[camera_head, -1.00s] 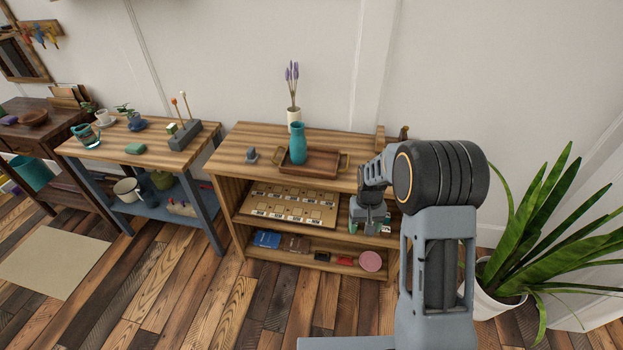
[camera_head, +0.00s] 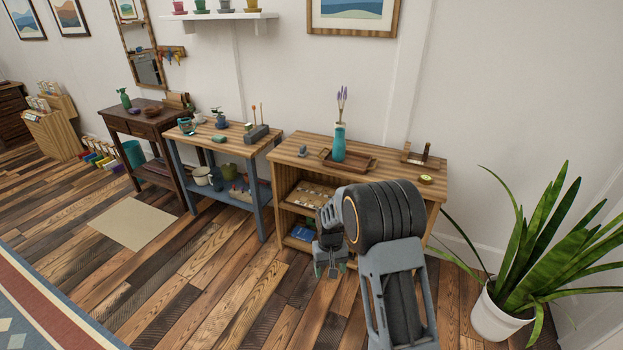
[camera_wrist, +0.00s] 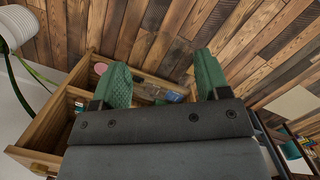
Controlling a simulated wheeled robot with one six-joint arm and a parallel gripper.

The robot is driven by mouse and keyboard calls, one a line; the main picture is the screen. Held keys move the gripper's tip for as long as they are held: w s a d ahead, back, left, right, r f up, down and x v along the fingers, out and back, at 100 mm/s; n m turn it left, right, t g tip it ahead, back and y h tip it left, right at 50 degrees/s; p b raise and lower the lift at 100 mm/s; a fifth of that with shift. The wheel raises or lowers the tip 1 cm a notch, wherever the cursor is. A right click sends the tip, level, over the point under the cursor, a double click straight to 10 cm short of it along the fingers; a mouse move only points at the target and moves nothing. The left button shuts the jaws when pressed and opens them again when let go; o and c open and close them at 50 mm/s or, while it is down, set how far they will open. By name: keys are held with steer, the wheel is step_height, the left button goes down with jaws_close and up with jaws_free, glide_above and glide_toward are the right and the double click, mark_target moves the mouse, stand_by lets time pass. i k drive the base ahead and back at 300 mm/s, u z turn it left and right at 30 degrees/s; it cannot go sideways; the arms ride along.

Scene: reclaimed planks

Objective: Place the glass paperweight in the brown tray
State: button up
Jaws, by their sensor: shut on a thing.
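My gripper (camera_head: 332,270) hangs in front of the wooden shelf unit, pointing down, lower than its top. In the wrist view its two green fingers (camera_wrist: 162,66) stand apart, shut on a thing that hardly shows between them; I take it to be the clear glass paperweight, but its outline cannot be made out. The brown tray (camera_head: 366,166) lies on top of the shelf unit, up and slightly right of my gripper and well apart from it. A teal vase (camera_head: 339,143) stands at the tray and hides part of it.
The shelf unit's top (camera_head: 297,160) also bears a small grey object (camera_head: 302,151) at left, a wooden holder (camera_head: 420,156) and a small round green item (camera_head: 426,179) at right. A large potted plant (camera_head: 497,312) stands right. Floor in front is largely clear.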

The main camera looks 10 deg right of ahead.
mark_target(357, 164)
steer(key=u, duration=0.6)
steer(key=k, duration=0.1)
steer(key=z, duration=1.6)
steer(key=i, duration=1.25)
steer(key=u, duration=0.3)
